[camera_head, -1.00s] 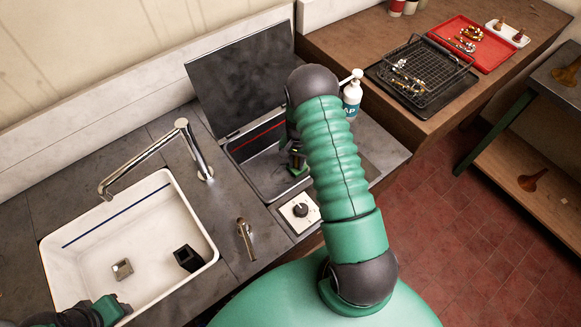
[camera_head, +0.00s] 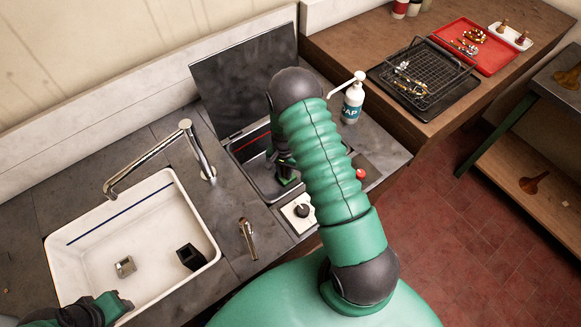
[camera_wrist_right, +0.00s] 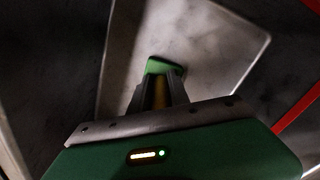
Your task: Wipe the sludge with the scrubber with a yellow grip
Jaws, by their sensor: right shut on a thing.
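My right gripper (camera_head: 286,180) reaches down into the steel basin (camera_head: 256,184) with the raised dark lid (camera_head: 245,80). In the right wrist view my right gripper (camera_wrist_right: 160,98) is shut on the scrubber, whose yellow grip (camera_wrist_right: 159,92) shows between the fingers. A green end (camera_wrist_right: 160,67) shows beyond it, over the pale basin floor (camera_wrist_right: 200,50). I cannot clearly make out the sludge; the floor shows only dim smudges and shadow. My left gripper (camera_head: 112,307) is at the lower left, by the sink's near edge; its jaws are not clear.
The white sink (camera_head: 75,270) holds a small metal piece (camera_head: 125,266) and a black block (camera_head: 190,256). A faucet (camera_head: 190,150) stands behind it. A soap bottle (camera_head: 352,100) is right of the basin; a control knob (camera_head: 301,211) is in front. A wire rack (camera_head: 425,75) stands farther right.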

